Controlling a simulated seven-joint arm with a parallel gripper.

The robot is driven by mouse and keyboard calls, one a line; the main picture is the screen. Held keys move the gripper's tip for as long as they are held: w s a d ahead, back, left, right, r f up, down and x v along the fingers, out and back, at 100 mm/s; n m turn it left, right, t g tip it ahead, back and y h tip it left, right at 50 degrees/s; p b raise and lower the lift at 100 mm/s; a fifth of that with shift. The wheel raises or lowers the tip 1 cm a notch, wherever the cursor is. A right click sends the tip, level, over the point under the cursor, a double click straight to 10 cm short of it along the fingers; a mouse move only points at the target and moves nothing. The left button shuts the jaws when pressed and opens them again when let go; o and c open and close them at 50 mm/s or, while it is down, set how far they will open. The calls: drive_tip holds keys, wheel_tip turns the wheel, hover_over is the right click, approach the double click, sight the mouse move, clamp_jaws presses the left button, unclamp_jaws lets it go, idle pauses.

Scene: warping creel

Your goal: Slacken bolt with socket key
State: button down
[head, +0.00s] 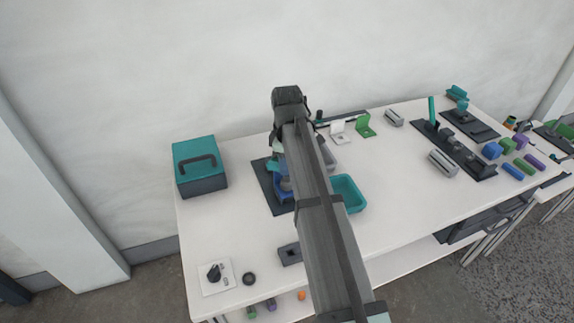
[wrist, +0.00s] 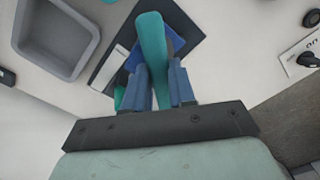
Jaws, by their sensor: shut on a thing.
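My gripper (wrist: 160,80) is shut on a teal handle, which I take to be the socket key (wrist: 151,45). The handle stands between the two blue fingers and reaches toward the top of the wrist view. Beyond it lies a dark base plate (wrist: 198,18) with a blue part (wrist: 178,46) on it. In the head view the dark base plate (head: 263,178) is at the left of the table, with the blue part (head: 281,193) partly behind my arm. The bolt and the key's socket end are hidden, so I cannot tell whether they touch.
A teal tray (head: 353,193) stands right of my arm. A teal-and-grey box (head: 200,166) is at the back left. A switch panel (head: 217,276) and black ring (head: 249,279) lie at front left. Brackets, blocks and fixtures fill the back right.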

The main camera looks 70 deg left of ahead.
drive_tip(key=shift+r, duration=1.4)
wheel_tip(320, 180, up, 7)
